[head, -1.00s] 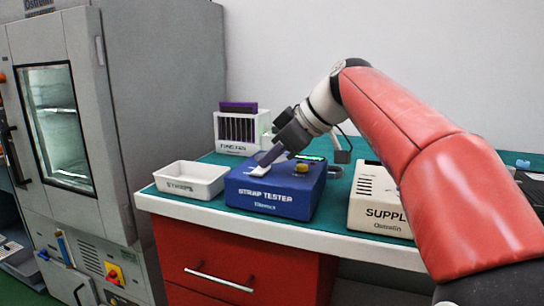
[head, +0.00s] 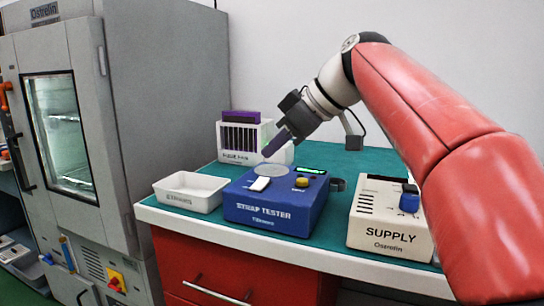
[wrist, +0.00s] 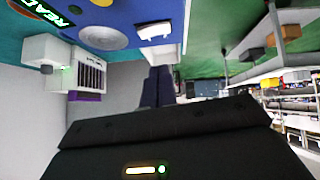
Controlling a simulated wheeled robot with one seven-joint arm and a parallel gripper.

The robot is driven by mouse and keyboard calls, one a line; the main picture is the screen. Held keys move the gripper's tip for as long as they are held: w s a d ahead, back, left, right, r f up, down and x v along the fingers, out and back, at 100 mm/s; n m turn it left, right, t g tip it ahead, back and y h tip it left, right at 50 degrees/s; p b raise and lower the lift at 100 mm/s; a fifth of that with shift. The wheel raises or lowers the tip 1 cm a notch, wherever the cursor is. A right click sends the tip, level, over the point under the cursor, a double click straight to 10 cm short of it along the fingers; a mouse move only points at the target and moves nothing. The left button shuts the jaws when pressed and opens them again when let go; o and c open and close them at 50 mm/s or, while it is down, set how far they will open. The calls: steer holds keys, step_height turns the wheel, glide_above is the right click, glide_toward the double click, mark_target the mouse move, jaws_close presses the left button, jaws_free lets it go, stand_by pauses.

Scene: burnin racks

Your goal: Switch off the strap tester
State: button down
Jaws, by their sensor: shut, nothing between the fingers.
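The strap tester (head: 265,214) is a blue box near the front edge of the green bench top. On top it has a white rocker switch (head: 260,184), a round grey disc (head: 273,170), a yellow knob (head: 301,182) and a green-lit display (head: 310,171). In the wrist view the lit display (wrist: 45,10) shows the start of "READ" and the switch (wrist: 153,31) is in plain sight. My gripper (head: 267,153) is shut and empty, above and behind the switch, apart from the tester. Its fingers also show in the wrist view (wrist: 157,70).
A white tray (head: 189,204) stands left of the tester. A cream supply box (head: 376,236) with a blue knob stands to the right. A white slotted rack (head: 230,156) with a purple top is behind. A grey cabinet (head: 150,90) stands at the left.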

steer(key=v, duration=0.7)
steer(key=shift+s+r, duration=0.15)
steer(key=shift+s, duration=0.05)
steer(key=shift+d, duration=0.25)
